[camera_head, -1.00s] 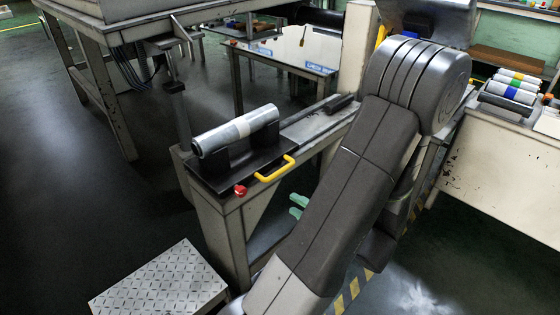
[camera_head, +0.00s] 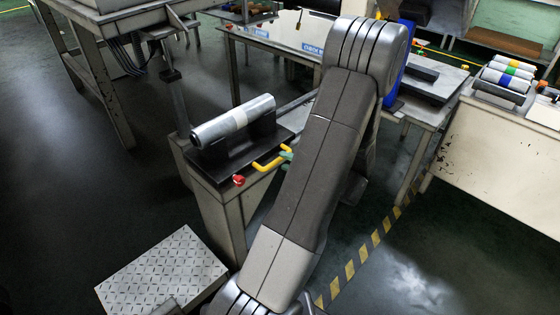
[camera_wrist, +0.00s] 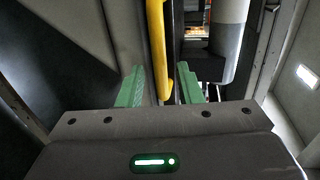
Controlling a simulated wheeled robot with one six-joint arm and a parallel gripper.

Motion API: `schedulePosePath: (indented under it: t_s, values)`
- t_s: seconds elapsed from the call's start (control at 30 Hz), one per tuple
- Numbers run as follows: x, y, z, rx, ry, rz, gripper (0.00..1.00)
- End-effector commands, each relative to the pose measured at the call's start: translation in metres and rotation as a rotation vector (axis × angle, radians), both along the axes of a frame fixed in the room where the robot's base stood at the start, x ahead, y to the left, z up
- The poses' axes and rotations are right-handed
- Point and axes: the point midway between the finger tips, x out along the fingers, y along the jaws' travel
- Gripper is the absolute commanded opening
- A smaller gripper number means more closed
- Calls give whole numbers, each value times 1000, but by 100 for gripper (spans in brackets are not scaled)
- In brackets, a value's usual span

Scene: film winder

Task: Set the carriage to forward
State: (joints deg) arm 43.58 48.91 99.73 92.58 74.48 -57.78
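The carriage (camera_head: 214,172) is a black plate with a cradle at the near end of a narrow rail bench. A grey-white film roll (camera_head: 233,120) lies in the cradle. A yellow handle (camera_head: 268,164) sticks out of the carriage's right side, and a red knob (camera_head: 239,180) is at its near corner. My gripper (camera_head: 286,153) shows only as a bit of green fingertip beside the handle; my arm hides the rest. In the wrist view, my gripper's green fingers (camera_wrist: 160,86) are spread apart, with the yellow handle (camera_wrist: 156,45) between them and visible gaps on both sides.
The rail bench (camera_head: 290,110) runs back right behind the carriage, partly hidden by my arm. A metal tread step (camera_head: 160,268) stands at the lower left. A white cabinet (camera_head: 500,150) with several film rolls (camera_head: 507,76) is at the right. Striped floor tape (camera_head: 364,252) runs between.

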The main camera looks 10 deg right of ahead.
Motion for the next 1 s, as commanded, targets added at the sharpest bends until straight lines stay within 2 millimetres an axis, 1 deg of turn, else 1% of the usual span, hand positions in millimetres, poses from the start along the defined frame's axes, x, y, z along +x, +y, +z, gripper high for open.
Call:
schedulePosePath:
  t_s: [0.03, 0.1, 0.23, 0.4, 0.6, 0.63, 0.7, 0.8, 1.0]
  values:
    - [7, 6, -3, 0, 0, 3, 32]
    - [15, 11, -5, 0, 0, 2, 32]
    - [24, 18, -7, 0, 0, 1, 32]
    - [29, 21, -7, 0, 0, -1, 32]
    - [29, 21, -7, 0, 0, -1, 32]
    - [29, 21, -7, 0, 0, -1, 30]
    - [29, 21, -7, 0, 0, -1, 17]
    - [29, 21, -7, 0, 0, -1, 0]
    - [29, 21, -7, 0, 0, -1, 0]
